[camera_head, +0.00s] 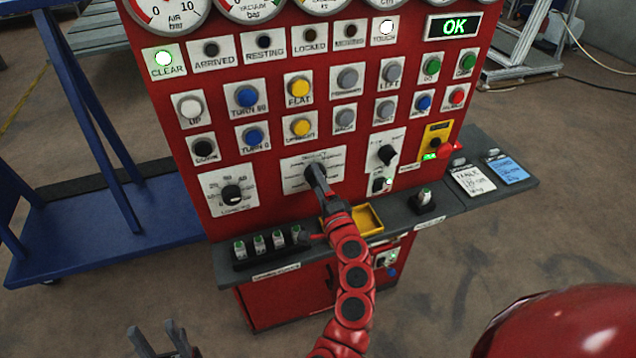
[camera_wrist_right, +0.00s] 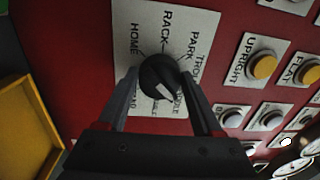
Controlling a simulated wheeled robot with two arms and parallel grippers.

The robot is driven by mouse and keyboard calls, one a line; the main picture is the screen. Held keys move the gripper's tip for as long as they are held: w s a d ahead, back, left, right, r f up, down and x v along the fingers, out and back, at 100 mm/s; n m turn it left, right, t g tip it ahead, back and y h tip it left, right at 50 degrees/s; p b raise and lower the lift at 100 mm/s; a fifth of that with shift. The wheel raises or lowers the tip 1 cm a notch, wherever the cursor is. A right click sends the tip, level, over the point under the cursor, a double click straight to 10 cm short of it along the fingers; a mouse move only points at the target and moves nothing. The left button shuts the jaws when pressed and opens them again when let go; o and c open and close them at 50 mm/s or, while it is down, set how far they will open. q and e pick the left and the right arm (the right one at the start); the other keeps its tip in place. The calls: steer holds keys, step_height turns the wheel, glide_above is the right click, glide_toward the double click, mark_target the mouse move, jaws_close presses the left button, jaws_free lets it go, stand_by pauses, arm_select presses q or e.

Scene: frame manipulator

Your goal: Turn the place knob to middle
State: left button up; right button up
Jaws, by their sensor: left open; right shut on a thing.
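The place knob (camera_wrist_right: 158,72) is a round black dial with a white pointer mark on a white label plate (camera_head: 295,183). Labels HOME, RACK, PARK and partly hidden others surround it in the right wrist view. The white mark points to the lower right in that view, towards a label ending in "DLE" that is partly covered by a finger. My right gripper (camera_head: 316,176) is shut on the knob, one finger on each side. My left gripper (camera_head: 160,342) is open and empty at the bottom left of the head view, away from the panel.
The red panel carries several buttons, a loading knob (camera_head: 232,193) and another black knob (camera_head: 387,154). Below, a grey shelf (camera_head: 450,206) holds a yellow tray (camera_head: 367,220) and small labelled parts. A blue trolley (camera_head: 110,225) stands left. A green OK display (camera_head: 453,26) is lit.

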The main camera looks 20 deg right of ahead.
stand_by(0.3)
steer(key=o, duration=1.4)
steer(key=shift+c, duration=0.2)
steer(key=s+f+p, duration=0.1)
steer(key=s, duration=1.6)
steer(key=shift+s+d+p, duration=0.2)
steer(key=shift+d+p, duration=0.1)
steer(key=shift+p, duration=0.1)
